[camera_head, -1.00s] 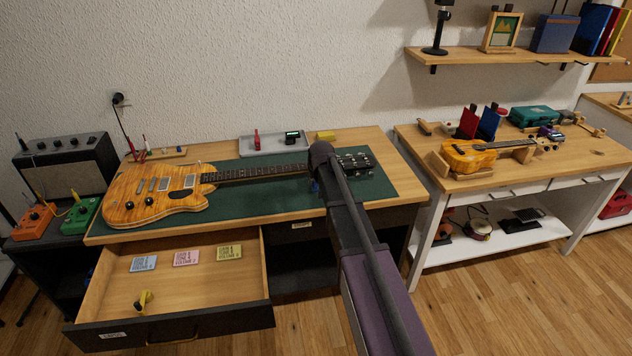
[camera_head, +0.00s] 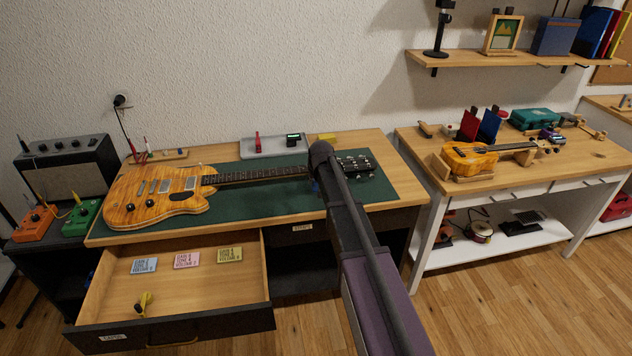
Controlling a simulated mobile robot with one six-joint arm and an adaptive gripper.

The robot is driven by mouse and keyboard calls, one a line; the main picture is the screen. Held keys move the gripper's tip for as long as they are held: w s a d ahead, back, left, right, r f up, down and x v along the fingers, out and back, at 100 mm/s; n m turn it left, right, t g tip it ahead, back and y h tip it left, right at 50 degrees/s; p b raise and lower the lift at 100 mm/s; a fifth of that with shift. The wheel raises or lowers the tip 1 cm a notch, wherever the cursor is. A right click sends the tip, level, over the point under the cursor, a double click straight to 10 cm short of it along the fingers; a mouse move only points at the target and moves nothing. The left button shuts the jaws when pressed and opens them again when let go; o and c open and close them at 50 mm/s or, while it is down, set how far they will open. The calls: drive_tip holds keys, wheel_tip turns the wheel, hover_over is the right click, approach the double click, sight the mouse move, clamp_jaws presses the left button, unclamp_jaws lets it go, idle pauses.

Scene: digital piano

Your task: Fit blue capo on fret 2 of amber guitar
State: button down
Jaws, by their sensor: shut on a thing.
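The amber guitar (camera_head: 150,200) lies flat on the green mat of the left bench, body at left. Its neck (camera_head: 262,174) runs right to a dark headstock (camera_head: 358,165). My arm reaches up from the bottom and crosses the view in front of the neck's headstock end. My gripper (camera_head: 317,186) is mostly hidden behind my arm's end, close to the upper neck. It is shut on the blue capo, of which at most a small bluish bit shows beside my arm. I cannot tell whether the capo touches the neck, or at which fret it is.
An open drawer (camera_head: 262,272) below holds several cards and a yellow capo-like piece (camera_head: 143,302). A smaller yellow guitar (camera_head: 470,160) rests on the right bench (camera_head: 590,150).

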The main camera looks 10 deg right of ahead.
drive_tip(key=shift+w, duration=1.3)
idle(0.5)
drive_tip(key=shift+c, duration=2.1)
unclamp_jaws()
drive_tip(key=shift+r, duration=0.1)
drive_tip(key=shift+p+v, duration=2.25)
drive_tip(key=shift+v, duration=0.2)
drive_tip(key=shift+f, duration=0.25)
drive_tip(key=b+x, duration=0.4)
drive_tip(key=shift+w+f+b, duration=0.15)
drive_tip(key=shift+f+b, duration=0.15)
drive_tip(key=shift+f, duration=0.1)
drive_tip(key=s, duration=0.9)
drive_tip(key=shift+s, duration=0.2)
